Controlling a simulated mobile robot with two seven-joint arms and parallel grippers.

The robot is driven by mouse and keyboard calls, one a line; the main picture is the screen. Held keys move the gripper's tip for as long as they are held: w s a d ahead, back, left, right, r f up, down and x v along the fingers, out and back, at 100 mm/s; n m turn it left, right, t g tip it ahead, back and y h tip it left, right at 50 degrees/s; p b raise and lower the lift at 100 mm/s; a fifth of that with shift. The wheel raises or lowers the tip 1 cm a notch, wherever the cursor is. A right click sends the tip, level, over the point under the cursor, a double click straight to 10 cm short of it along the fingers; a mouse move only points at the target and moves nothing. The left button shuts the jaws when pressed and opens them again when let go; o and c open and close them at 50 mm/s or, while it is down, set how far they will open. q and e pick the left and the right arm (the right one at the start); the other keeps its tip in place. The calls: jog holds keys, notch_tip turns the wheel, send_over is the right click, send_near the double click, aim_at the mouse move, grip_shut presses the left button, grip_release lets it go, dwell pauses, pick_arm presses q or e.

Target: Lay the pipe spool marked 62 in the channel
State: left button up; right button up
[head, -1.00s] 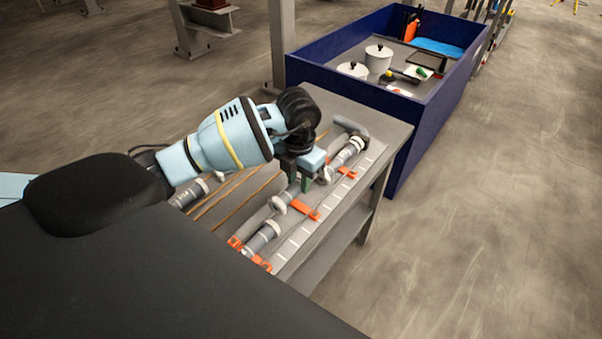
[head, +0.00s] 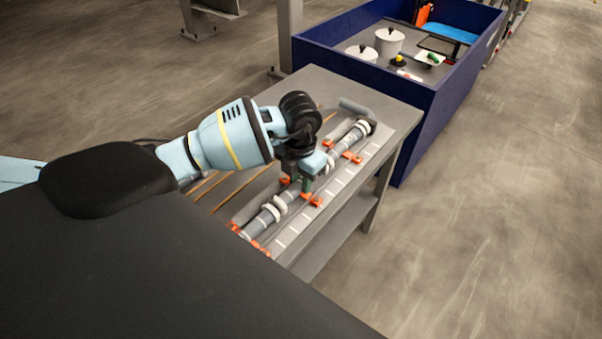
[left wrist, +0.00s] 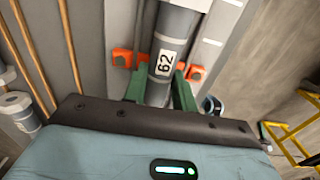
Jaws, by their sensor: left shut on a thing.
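The grey pipe spool marked 62 (left wrist: 167,60) lies between the green fingers of my left gripper (left wrist: 160,90) in the left wrist view, its black-on-white label facing up. In the head view my left gripper (head: 305,184) points down over the middle of the pipe row and is shut on this spool, mostly hiding it. The spool is in line with the pipe pieces before and beyond it, between orange brackets (head: 312,200) of the channel. Whether it rests fully on the channel floor cannot be told. My right gripper is not in view.
The grey table (head: 385,97) carries the channel, a strip with white marks (head: 345,186) and thin brown rods (head: 238,187). A grey pipe elbow (head: 357,108) lies at the far end. A blue-walled bin (head: 445,120) with pots stands behind. Floor to the right is clear.

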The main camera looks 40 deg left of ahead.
pick_arm(q)
jog(key=o, duration=1.1)
jog(key=shift+r, duration=3.95)
